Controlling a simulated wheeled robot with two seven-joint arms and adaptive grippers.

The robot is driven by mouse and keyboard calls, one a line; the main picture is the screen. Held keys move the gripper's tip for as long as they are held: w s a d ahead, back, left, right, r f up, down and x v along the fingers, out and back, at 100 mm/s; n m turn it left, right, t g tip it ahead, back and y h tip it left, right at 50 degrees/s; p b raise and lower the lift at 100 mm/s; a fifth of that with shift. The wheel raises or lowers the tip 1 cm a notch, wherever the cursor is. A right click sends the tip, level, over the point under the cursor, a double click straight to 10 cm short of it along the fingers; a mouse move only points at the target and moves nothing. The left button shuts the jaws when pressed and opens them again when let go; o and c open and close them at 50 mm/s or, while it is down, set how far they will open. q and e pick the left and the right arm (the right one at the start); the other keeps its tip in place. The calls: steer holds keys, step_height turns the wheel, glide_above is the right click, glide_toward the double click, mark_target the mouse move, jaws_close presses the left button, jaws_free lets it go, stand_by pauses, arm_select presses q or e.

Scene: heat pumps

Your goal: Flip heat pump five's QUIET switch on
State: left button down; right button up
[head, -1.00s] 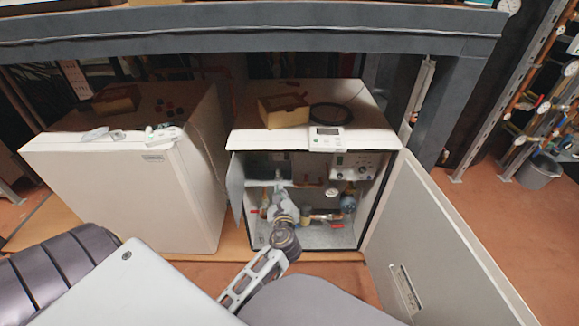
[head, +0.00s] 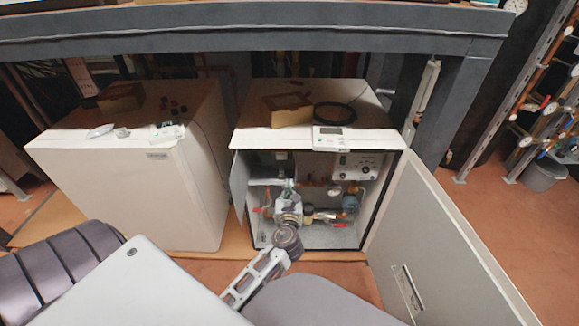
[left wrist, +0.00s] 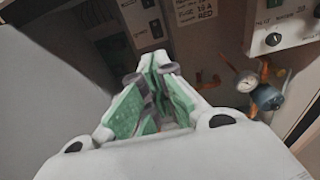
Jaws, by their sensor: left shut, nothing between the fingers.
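An open heat pump cabinet (head: 236,205) stands in the middle of the head view. I cannot read a number on it. My left gripper (head: 287,184) is inside its opening, in the left half, with shut and empty fingers. In the left wrist view the green-padded fingers (left wrist: 156,68) point at the inner back wall. Beyond the tips is a light switch plate (left wrist: 143,22) with dark rocker switches, beside a printed label (left wrist: 196,10). The tips look apart from the plate. I cannot tell which switch is QUIET or its position. My right gripper is not in view.
A white knob panel (head: 358,166), a gauge (left wrist: 247,82) and pipes with red-handled valves (head: 337,225) fill the cabinet's right side. The open door (head: 440,235) stands at right. A closed white unit (head: 130,195) stands at left. A grey beam (head: 250,35) crosses above.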

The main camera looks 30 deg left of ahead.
arm_select(q)
steer(key=shift+w, duration=0.1)
steer(key=b, duration=0.2)
glide_toward(290, 155)
steer(key=shift+f, duration=1.5)
steer(key=b+x, duration=0.2)
steer(key=x, duration=0.4)
steer(key=shift+w+a, duration=0.25)
steer(key=shift+w, duration=0.05)
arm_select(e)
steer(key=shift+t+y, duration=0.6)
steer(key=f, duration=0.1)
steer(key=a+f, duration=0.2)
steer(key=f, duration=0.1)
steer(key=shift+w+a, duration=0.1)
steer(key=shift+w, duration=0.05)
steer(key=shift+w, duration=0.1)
